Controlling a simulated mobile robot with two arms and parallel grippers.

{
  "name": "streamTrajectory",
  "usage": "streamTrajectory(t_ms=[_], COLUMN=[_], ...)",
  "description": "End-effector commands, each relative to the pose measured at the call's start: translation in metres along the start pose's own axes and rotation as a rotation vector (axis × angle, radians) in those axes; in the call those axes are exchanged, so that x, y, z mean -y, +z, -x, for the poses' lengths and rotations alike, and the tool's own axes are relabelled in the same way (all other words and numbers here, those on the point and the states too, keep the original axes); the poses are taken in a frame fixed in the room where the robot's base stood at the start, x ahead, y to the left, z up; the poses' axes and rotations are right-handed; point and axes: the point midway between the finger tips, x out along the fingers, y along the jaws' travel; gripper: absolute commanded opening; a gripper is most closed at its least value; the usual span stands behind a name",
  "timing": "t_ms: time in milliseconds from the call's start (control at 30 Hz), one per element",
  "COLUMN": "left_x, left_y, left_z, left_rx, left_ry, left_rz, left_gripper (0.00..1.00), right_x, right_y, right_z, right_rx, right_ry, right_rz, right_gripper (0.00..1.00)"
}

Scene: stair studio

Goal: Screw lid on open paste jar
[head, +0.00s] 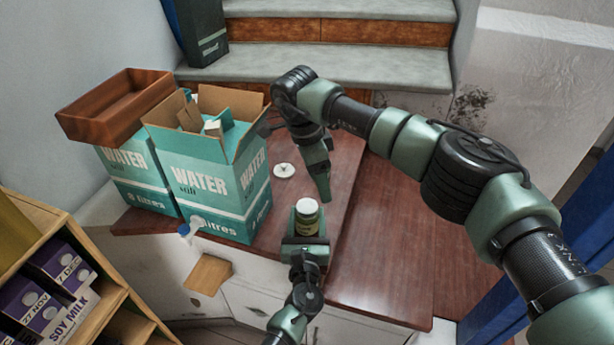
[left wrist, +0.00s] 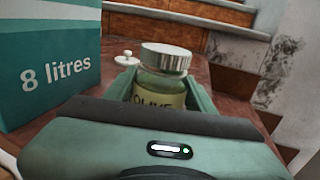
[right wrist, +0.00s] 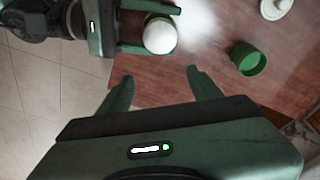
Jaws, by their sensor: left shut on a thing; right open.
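The paste jar (head: 306,213) stands upright at the table's front, between the fingers of my left gripper (head: 306,236). In the left wrist view the jar (left wrist: 163,84) is greenish, with a label reading "OLIVE" and a silver, lid-like top (left wrist: 166,56). From above, in the right wrist view, this top is a smooth pale disc (right wrist: 160,36). My right gripper (head: 325,192) is above the table, just behind and right of the jar. Its fingers (right wrist: 160,82) are apart and empty. A short green cap (right wrist: 249,59) lies on the table in the right wrist view; I cannot make it out in the head view.
A white round piece with a knob (head: 284,170) lies behind the jar. A teal water box (head: 210,170) with open flaps stands to the left, near my left gripper. A brown tray (head: 115,105) rests on another box. The red-brown table (head: 400,265) is clear to the right.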

Motion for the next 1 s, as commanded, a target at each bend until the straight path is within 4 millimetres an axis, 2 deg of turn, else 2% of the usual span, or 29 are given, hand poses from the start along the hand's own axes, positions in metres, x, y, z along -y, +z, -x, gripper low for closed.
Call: streamTrajectory(t_ms=[200,433,633,1000], left_x=[0.000,0.000,0.000,0.000], left_y=[-0.001,-0.001,-0.001,-0.001], left_z=[0.000,0.000,0.000,0.000], left_rx=[-0.002,-0.002,-0.002,-0.002], left_ry=[-0.001,-0.001,-0.001,-0.001], left_rz=[0.001,0.001,0.000,0.000], left_gripper=[0.00,0.00,0.00,0.00], right_x=[0.002,0.004,0.004,0.004], right_y=[0.013,0.021,0.024,0.024], right_z=[0.008,0.015,0.017,0.015], right_rx=[0.100,0.156,0.171,0.171], right_ry=[-0.043,-0.107,-0.132,-0.132], right_rz=[0.495,0.858,0.977,0.983], right_gripper=[0.64,0.64,0.64,0.64])
